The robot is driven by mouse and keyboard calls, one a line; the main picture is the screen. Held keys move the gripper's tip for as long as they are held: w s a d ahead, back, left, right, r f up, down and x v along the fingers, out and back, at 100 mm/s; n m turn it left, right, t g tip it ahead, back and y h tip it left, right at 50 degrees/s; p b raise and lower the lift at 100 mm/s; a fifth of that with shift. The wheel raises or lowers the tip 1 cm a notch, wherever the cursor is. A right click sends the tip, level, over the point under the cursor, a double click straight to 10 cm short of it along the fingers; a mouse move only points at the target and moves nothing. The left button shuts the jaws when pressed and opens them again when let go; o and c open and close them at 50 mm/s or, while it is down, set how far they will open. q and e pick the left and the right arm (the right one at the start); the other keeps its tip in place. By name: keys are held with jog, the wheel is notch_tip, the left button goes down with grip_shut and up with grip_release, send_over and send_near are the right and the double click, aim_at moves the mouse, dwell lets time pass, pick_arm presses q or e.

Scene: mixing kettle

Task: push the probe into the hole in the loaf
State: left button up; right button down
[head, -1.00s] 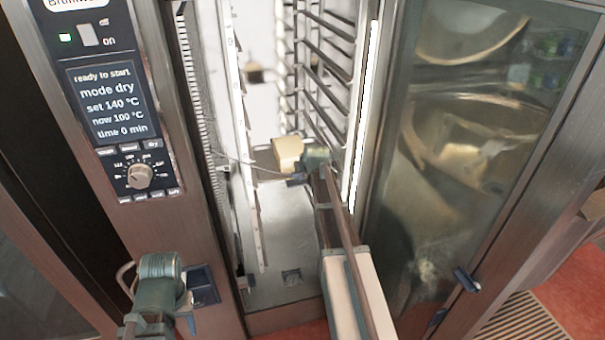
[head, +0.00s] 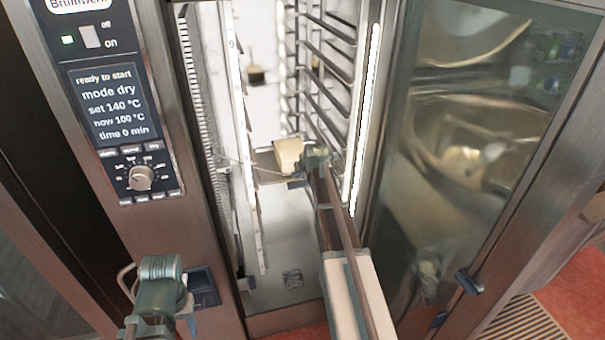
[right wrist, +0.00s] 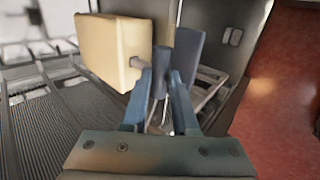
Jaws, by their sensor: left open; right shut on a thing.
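The pale loaf (head: 288,153) sits inside the open oven chamber; its side face fills the upper left of the right wrist view (right wrist: 108,50). My right gripper (head: 314,155) is just right of the loaf, shut on the probe's dark handle (right wrist: 160,72). In the right wrist view, a short grey metal length of the probe (right wrist: 137,63) shows at the loaf's side face. The hole is hidden there, and I cannot tell how deep the tip sits. My left gripper (head: 163,285) is open and empty outside the oven, below the control panel.
Rack rails (head: 322,75) line the chamber, and a thin cable (head: 240,162) runs from its left side toward the loaf. The glass door (head: 470,150) stands at the right. The control panel (head: 112,105) is at the left. Red floor (right wrist: 285,90) is open at right.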

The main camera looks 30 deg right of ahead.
jog(key=shift+c, duration=0.6)
grip_release()
jog(key=shift+r, duration=0.1)
notch_tip(320, 180, up, 7)
jog(key=p, duration=0.7)
dwell(0.9)
dwell(0.4)
